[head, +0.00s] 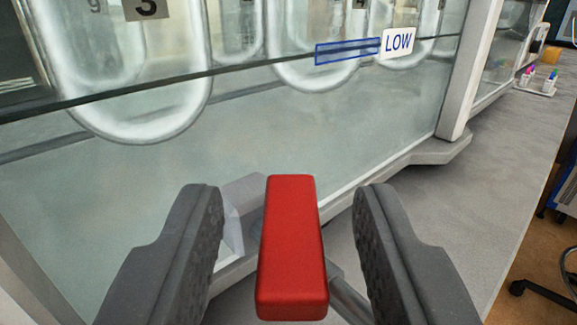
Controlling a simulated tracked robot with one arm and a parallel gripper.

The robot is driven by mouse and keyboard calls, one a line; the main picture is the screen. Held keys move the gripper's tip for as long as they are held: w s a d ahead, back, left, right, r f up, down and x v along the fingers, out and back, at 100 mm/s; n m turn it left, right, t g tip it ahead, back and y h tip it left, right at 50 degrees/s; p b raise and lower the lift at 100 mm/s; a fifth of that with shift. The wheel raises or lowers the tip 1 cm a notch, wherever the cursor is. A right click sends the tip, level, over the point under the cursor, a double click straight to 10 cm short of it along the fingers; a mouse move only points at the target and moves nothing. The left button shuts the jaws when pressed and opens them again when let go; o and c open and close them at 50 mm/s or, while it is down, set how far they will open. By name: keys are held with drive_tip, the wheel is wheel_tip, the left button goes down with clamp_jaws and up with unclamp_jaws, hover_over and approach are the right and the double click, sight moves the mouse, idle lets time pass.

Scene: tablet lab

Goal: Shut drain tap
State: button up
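The drain tap's red handle (292,250) is in the lower middle of the head view, pointing toward me. A grey tap body (246,195) shows behind it at the foot of the glass tank, partly hidden by the handle. My gripper (288,230) is open, with one dark finger on each side of the red handle. Gaps show between the handle and both fingers, so neither appears to touch it.
The glass tank (330,130) stands close ahead, with round-bottomed vessels (150,110) inside and a LOW label (398,42) on its wall. Grey bench top (465,200) is clear at right. A small tray (536,91) with coloured-cap bottles (551,77) stands farther back.

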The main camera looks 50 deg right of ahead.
drive_tip(key=shift+w+d, duration=0.15)
drive_tip(key=shift+d, duration=0.15)
drive_tip(key=shift+c, duration=0.4)
clamp_jaws()
drive_tip(key=p, duration=0.2)
drive_tip(key=g+p, duration=0.1)
drive_tip(key=shift+w+a+r+m+h+p, duration=0.2)
drive_tip(key=shift+r+m+h+p, duration=0.1)
drive_tip(key=shift+m+p, duration=0.1)
drive_tip(key=shift+f+m+g+h+p, duration=0.3)
drive_tip(key=shift+g+p, duration=0.1)
drive_tip(key=shift+p, duration=0.75)
drive_tip(key=shift+o, duration=0.4)
unclamp_jaws()
